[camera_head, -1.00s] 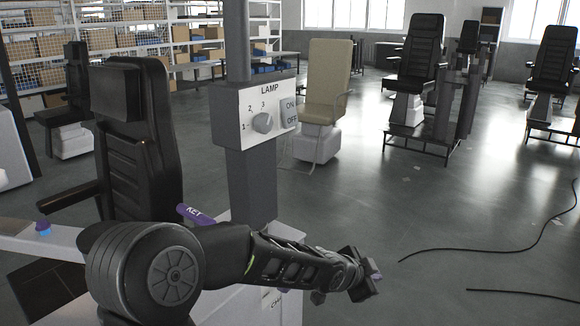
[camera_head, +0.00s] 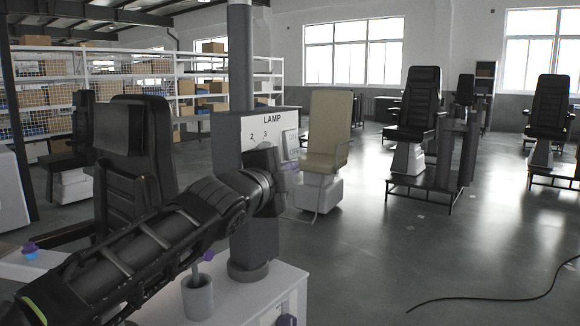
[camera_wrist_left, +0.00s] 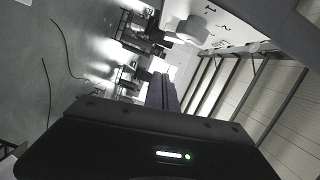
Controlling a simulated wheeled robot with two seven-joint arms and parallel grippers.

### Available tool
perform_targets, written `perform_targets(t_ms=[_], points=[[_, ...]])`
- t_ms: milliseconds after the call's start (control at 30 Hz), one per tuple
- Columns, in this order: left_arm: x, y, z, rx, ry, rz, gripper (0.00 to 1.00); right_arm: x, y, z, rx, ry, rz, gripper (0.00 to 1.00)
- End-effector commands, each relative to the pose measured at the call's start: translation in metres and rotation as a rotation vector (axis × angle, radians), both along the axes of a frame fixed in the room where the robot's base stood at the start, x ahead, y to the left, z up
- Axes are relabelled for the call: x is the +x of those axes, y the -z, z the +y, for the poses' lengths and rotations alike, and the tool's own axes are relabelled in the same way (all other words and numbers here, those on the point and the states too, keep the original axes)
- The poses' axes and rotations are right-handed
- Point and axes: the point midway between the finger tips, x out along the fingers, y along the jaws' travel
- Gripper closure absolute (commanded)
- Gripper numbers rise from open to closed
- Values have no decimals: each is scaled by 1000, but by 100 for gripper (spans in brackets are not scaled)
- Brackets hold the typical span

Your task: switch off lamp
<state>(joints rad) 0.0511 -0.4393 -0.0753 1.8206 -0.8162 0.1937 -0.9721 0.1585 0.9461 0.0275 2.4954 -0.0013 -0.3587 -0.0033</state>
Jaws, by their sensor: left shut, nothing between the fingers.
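The lamp box (camera_head: 272,120), labelled LAMP, is mounted on a grey column. Its white face carries numbers and a pale ON/OFF switch (camera_head: 291,145) at its right side. My left arm covers the rotary knob and the lower part of the face in the head view. My left gripper (camera_head: 284,181) is in front of the box, just below the switch. In the left wrist view the shut, empty fingers (camera_wrist_left: 162,92) point up the picture, and the white panel with the knob (camera_wrist_left: 190,29) is at the top right. Whether they touch the box cannot be told. My right gripper is out of view.
A grey cup (camera_head: 198,297) with a purple-topped item stands on the white surface (camera_head: 262,285) below the column. A black chair (camera_head: 125,150) is at the left. A beige chair (camera_head: 326,130) stands behind the box. Shelves line the back; the floor at right is mostly open.

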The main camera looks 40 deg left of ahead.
Motion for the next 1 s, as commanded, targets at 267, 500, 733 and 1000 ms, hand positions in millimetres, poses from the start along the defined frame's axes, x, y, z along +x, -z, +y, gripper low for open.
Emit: perform_targets(t_ms=[267,500,733,1000], points=[[34,2,9,-1,0,4,100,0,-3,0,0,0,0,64],[83,3,22,-2,0,5,100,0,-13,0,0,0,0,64],[93,-1,44,-3,1,2,100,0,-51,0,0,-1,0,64],[92,9,63,-1,0,2,100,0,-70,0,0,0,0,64]])
